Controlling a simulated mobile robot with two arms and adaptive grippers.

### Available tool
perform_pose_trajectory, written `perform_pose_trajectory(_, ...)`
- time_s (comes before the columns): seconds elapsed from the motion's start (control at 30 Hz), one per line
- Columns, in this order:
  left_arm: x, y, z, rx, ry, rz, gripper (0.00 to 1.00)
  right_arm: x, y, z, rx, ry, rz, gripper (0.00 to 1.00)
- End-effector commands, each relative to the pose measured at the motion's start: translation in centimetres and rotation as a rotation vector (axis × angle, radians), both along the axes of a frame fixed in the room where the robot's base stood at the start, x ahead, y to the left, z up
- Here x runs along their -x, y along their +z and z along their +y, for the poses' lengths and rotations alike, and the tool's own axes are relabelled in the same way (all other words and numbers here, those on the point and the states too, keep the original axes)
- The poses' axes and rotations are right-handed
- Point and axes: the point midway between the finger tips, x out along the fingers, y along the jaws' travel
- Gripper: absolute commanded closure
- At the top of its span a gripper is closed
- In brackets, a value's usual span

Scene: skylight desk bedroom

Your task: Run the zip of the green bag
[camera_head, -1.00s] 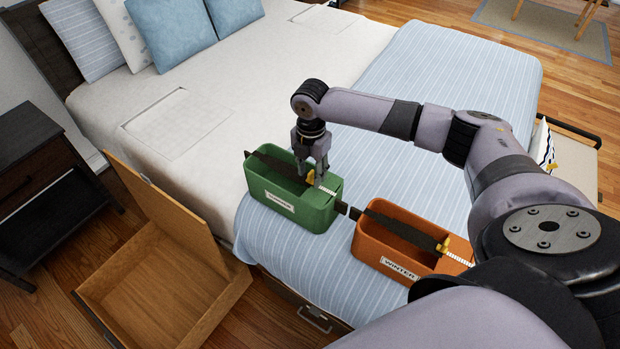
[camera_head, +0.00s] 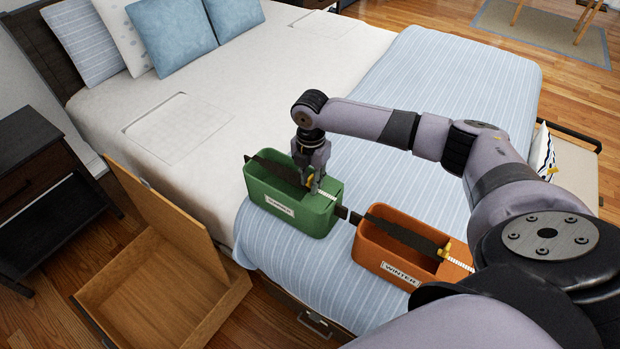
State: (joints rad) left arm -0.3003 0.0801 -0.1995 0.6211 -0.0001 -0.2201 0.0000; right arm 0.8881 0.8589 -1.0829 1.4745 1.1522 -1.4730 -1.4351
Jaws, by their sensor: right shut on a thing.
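The green bag (camera_head: 316,222) stands on the striped blue cover at the foot of the bed. It is an open-topped box shape with a white label, a dark zip strip (camera_head: 272,171) along its top and a short run of white zip teeth (camera_head: 327,195) at its right end. My right gripper (camera_head: 312,186) is above the right part of the bag, fingers down, shut on the yellow zip pull (camera_head: 309,181). The fingers partly hide the pull. My left gripper is not in view.
An orange bag (camera_head: 372,248) labelled WINTER, with its own yellow pull (camera_head: 445,249), stands close to the right of the green one. An open wooden box (camera_head: 150,293) is on the floor at left. The bed (camera_head: 250,95) behind is mostly clear.

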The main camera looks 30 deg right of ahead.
Motion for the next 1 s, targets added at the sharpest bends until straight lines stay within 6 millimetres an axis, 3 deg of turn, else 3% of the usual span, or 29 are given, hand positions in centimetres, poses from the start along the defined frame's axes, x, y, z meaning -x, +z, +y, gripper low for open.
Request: perform_pose_trajectory(1.0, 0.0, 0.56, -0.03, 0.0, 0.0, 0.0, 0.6, 0.13, -0.58, 0.0, 0.002, 0.001, 0.005, 1.0)
